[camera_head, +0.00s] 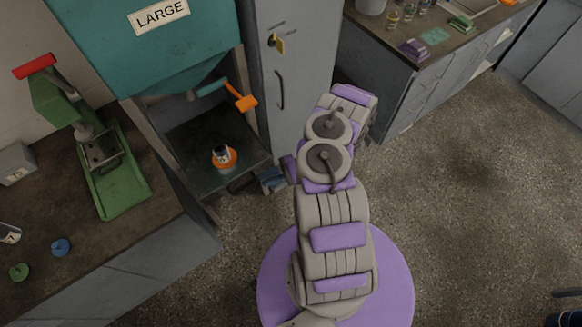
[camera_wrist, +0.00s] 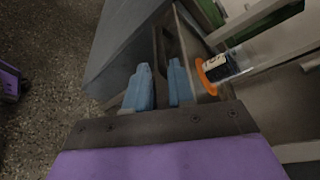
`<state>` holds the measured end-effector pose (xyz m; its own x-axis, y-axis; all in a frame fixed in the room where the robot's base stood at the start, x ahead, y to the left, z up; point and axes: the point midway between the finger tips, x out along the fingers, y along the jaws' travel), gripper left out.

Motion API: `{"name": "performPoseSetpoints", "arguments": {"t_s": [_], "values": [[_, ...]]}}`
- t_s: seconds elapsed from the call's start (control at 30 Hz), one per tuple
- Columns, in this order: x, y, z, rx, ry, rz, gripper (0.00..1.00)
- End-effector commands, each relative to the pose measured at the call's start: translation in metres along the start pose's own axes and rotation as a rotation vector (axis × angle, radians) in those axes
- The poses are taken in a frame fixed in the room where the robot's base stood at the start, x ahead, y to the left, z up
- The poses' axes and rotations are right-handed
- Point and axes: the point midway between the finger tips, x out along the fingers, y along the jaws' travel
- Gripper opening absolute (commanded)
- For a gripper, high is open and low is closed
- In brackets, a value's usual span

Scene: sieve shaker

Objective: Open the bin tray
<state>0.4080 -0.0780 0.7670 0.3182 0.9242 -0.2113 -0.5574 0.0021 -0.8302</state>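The bin tray (camera_head: 196,150) is a dark metal tray below the teal hopper labelled LARGE (camera_head: 170,40). A small jar (camera_head: 224,157) on an orange base stands on it. A dark handle (camera_head: 241,183) shows at the tray's front edge. My gripper (camera_head: 271,181) is low beside that front edge, close to the handle. In the wrist view the two blue fingers of my gripper (camera_wrist: 160,88) are apart, with a gap between them. The tray's edge and a dark bar lie just beyond the fingertips; I cannot tell whether they touch. The jar (camera_wrist: 216,67) shows to the right.
A grey cabinet (camera_head: 290,75) stands right behind my arm. A counter (camera_head: 60,220) with a green press (camera_head: 110,170) is at left. Another counter (camera_head: 430,50) with small items is at upper right. An orange-ended lever (camera_head: 240,98) hangs under the hopper.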

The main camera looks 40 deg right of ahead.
Motion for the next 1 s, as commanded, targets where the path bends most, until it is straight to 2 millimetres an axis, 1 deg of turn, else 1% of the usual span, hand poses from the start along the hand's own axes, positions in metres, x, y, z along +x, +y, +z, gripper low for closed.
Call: {"name": "performPoseSetpoints", "arguments": {"t_s": [0.03, 0.2, 0.3, 0.4, 0.6, 1.0], "values": [[-0.013, -0.001, -0.001, -0.004, 0.006, 0.002, 0.23], [-0.048, -0.001, -0.001, -0.001, 0.005, 0.001, 0.23], [-0.064, 0.000, -0.002, -0.003, 0.006, 0.006, 0.23], [-0.075, 0.000, -0.002, -0.001, 0.005, 0.002, 0.23], [-0.086, 0.000, -0.001, 0.000, 0.003, 0.002, 0.23], [-0.086, 0.000, -0.001, 0.000, 0.003, 0.002, 0.23]]}}
